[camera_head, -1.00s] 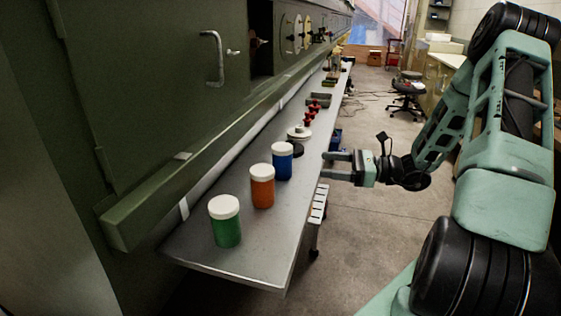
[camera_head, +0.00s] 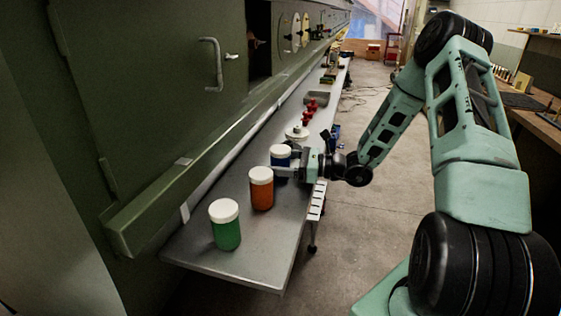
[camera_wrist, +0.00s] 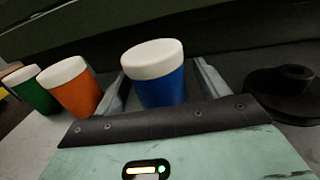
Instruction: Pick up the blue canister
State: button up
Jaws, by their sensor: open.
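The blue canister (camera_head: 281,158) has a white lid and stands upright on the metal shelf, partly hidden by my gripper in the head view. My gripper (camera_head: 284,162) is open and reaches in from the right, with a finger on each side of the canister. In the wrist view the blue canister (camera_wrist: 162,82) stands between the two fingers of my gripper (camera_wrist: 160,85). I cannot tell whether a finger touches it.
An orange canister (camera_head: 261,190) stands close beside the near finger; it also shows in the wrist view (camera_wrist: 78,92). A green canister (camera_head: 226,228) stands nearer. A dark round base (camera_wrist: 285,95) lies on the other side. The shelf (camera_head: 255,262) runs along a green wall.

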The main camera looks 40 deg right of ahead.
jog(key=c, duration=1.1)
jog(key=shift+c, duration=0.2)
